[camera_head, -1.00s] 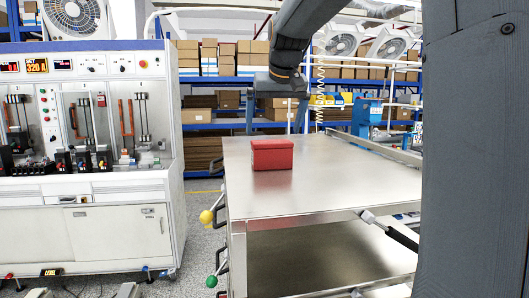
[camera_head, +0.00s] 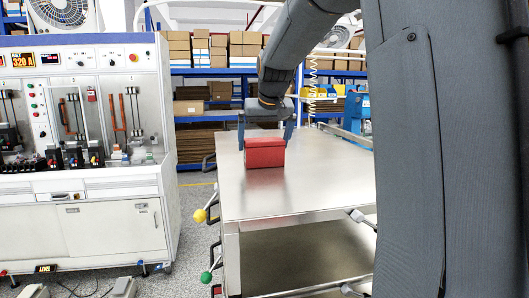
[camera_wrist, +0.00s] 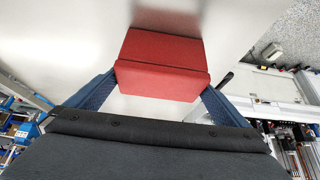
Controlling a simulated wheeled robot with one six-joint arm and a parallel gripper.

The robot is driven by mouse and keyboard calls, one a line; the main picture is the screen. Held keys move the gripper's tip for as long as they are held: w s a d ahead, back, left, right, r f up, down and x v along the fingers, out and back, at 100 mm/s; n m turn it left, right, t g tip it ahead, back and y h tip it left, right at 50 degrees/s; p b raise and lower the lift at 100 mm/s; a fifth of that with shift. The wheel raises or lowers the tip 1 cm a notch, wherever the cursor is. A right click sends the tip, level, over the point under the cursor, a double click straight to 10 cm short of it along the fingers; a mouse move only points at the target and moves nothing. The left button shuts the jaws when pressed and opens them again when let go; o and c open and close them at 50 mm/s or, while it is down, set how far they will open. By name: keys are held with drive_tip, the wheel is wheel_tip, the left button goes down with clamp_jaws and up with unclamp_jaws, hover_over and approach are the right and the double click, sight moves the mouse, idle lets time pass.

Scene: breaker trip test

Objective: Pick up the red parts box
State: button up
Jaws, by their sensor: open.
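The red parts box (camera_head: 264,152) sits upright on the steel-topped table (camera_head: 310,190), near its left side. My gripper (camera_head: 266,128) is open, with one blue finger at each side of the box in the head view. In the wrist view the red box (camera_wrist: 162,62) lies between and ahead of the tips of my gripper (camera_wrist: 158,88). The fingertips reach the near part of the box at its left and right sides. I cannot tell whether they touch it.
A breaker test panel (camera_head: 85,130) stands to the left, with an aisle of floor between it and the table. Yellow (camera_head: 199,215) and green (camera_head: 206,277) knobs stick out from the table's left side. Shelves of cartons (camera_head: 210,50) stand behind. The tabletop around the box is clear.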

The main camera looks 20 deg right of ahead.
drive_tip(key=c, duration=0.9)
drive_tip(key=shift+c, duration=0.4)
drive_tip(key=shift+r, duration=0.15)
